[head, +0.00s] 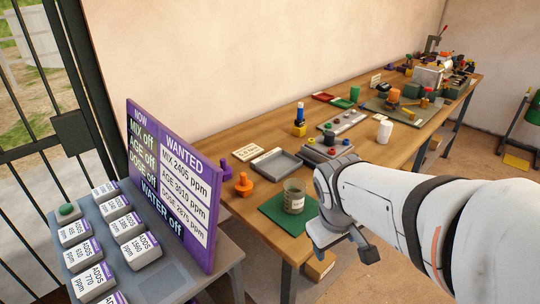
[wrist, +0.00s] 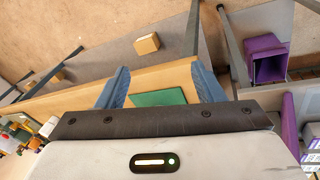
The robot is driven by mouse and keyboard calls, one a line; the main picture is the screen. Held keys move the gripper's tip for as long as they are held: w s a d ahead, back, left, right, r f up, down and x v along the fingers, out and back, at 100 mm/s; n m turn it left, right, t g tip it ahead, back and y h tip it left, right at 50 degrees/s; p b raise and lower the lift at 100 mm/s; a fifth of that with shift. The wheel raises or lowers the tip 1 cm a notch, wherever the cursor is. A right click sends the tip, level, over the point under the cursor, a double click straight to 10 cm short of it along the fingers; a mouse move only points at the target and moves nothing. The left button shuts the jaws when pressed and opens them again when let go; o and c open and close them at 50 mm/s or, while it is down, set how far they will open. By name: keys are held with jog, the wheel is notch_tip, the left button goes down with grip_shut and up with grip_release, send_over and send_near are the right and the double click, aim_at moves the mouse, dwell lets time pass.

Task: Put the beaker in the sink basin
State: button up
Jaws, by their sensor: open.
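The beaker (head: 294,198) is clear with greyish contents and stands upright on a green mat (head: 273,212) at the near end of the wooden bench. My gripper (head: 344,243) is just right of the beaker, apart from it, beyond the bench's front edge. In the wrist view my gripper (wrist: 162,82) shows two blue fingers spread apart with nothing between them. The green mat (wrist: 158,97) lies below them there; the beaker is not visible in that view. I cannot make out a sink basin for certain in either view.
A shallow grey tray (head: 277,163), an orange knob-shaped piece (head: 243,185) and a button box (head: 327,148) are near the beaker. A purple sign board (head: 172,185) stands at left. A purple open bin (wrist: 267,60) shows in the wrist view. More equipment crowds the bench's far end.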

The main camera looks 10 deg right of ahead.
jog(key=o, duration=0.3)
jog(key=w+d+r+n+h+p, duration=0.1)
jog(key=w+d+n+h+p, duration=0.1)
jog(key=w+n, duration=0.4)
jog(key=shift+w+r+n+t+h+p, duration=0.15)
jog(key=shift+r+n+t+h+p, duration=0.05)
jog(key=shift+n+t+h+p, duration=0.1)
jog(key=shift+o, duration=1)
jog(key=w+a+n+t+h+p, duration=0.1)
jog(key=w+n+t+p, duration=0.1)
jog(key=w+n, duration=0.4)
jog(key=shift+w+a+n+p, duration=0.15)
jog(key=shift+w+n+p, duration=0.2)
jog(key=shift+n, duration=0.35)
jog(key=n+t+y+p, duration=0.1)
jog(key=n+t+p, duration=0.2)
jog(key=n, duration=0.9)
send_near(298, 190)
jog(key=shift+x, duration=2.8)
